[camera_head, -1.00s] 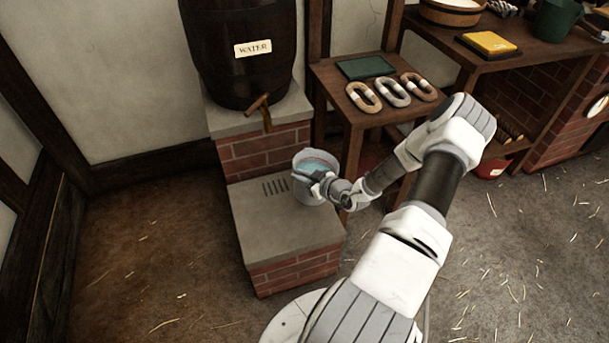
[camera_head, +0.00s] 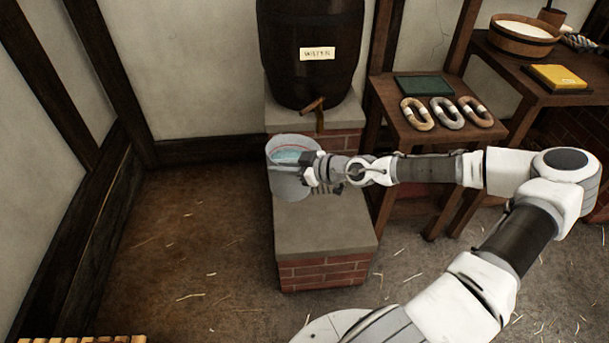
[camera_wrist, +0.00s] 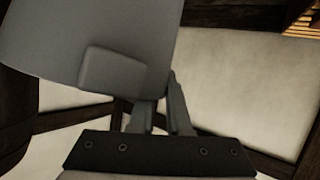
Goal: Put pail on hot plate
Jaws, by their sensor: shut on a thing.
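A grey metal pail (camera_head: 288,184) with bluish water inside shows left of the water barrel's tap, in front of the brick and stone stand. My gripper (camera_head: 306,168) is shut on the pail's right side near its rim. In the wrist view the pail's grey wall (camera_wrist: 85,40) fills the upper left, with a raised lug on it, and my fingers (camera_wrist: 162,105) meet at that lug. The pail seems held clear above the stand's left edge, though its underside is hidden. I see no hot plate in these frames.
A dark barrel (camera_head: 312,50) labelled water stands on the stone-topped brick stand (camera_head: 325,228). The workbench (camera_head: 500,55) holds a wooden tub and a yellow box. The floor at left is clear.

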